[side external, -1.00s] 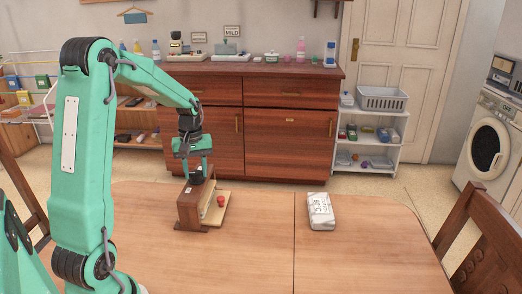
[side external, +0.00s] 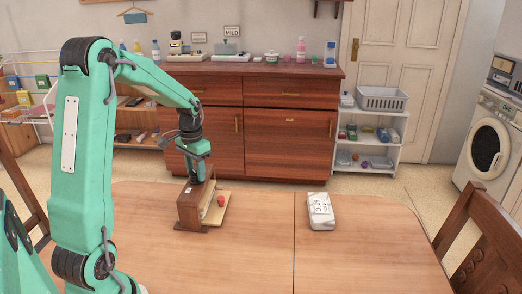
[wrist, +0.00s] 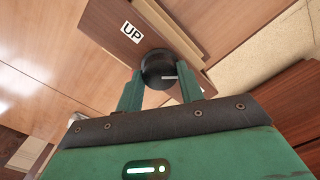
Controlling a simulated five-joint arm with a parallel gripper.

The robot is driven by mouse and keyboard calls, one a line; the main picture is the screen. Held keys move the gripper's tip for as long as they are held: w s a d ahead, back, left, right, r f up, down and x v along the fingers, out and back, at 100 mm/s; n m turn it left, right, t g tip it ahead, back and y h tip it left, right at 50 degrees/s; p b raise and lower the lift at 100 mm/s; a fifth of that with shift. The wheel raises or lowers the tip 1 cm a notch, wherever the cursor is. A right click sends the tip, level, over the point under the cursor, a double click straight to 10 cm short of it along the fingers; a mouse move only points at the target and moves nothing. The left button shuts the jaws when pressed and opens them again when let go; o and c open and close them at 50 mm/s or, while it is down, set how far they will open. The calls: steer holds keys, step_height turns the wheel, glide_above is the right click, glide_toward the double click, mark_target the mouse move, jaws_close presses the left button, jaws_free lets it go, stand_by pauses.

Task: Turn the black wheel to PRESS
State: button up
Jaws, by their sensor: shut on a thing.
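A brown wooden press box (side external: 192,208) stands on the table, with a pale board and a red knob (side external: 220,201) on its right side. The black wheel (wrist: 157,66) is on top of the box in the wrist view. Its white mark points right, away from the white "UP" label (wrist: 132,32) at its upper left. No PRESS label is readable. My gripper (wrist: 158,84) has a green finger on each side of the wheel and is shut on it. In the side view my gripper (side external: 196,177) comes down on the box top and mostly hides the wheel.
A white packet (side external: 321,212) lies on the table to the right, clear of the box. The wooden table (side external: 260,260) is otherwise bare around them. Chairs stand at its edges. A dresser (side external: 290,130) with jars and bottles stands behind.

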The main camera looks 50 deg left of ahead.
steer(key=m, duration=0.6)
steer(key=shift+r, duration=0.1)
stand_by(0.4)
steer(key=o, duration=1)
steer(key=shift+r, duration=3.9)
